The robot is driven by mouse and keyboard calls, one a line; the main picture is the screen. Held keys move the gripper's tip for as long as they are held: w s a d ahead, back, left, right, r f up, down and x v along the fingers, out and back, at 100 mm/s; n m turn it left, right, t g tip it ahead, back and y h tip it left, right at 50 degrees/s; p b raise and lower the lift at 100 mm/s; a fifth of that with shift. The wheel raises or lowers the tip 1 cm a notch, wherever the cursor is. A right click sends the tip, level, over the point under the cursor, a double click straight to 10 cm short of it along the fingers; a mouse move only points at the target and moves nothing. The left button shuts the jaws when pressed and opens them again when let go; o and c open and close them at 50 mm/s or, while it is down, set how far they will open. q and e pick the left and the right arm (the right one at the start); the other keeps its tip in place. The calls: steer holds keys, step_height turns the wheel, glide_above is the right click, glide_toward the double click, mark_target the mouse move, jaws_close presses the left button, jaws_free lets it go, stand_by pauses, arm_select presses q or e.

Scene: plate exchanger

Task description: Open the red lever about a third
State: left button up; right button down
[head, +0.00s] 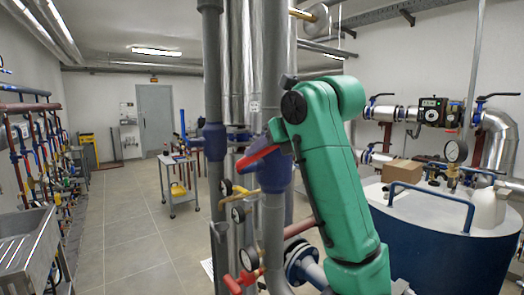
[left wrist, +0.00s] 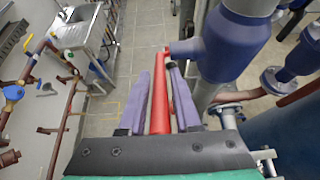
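The red lever (head: 258,157) sticks out from a blue valve body (head: 275,180) on a vertical grey pipe in the head view. In the left wrist view the red lever (left wrist: 161,103) runs lengthwise between the two purple fingers of my left gripper (left wrist: 158,70). The fingers stand apart, one on each side of the lever, with a visible gap on the left side. The blue valve body (left wrist: 235,45) is just right of the fingers. In the head view my green left arm hides most of the gripper. My right gripper is not in view.
Vertical pipes stand close around the valve, with pressure gauges (head: 238,213) below it. A blue tank (head: 440,235) stands to the right with a cardboard box (head: 401,172) on top. A metal sink (head: 25,250) is at the left.

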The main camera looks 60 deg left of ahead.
arm_select(q)
steer(key=shift+o, duration=0.6)
steer(key=shift+a+f, duration=0.1)
steer(key=shift+d, duration=0.2)
steer(key=b+v, duration=0.2)
steer(key=v, duration=1.2)
steer(key=shift+r, duration=0.2)
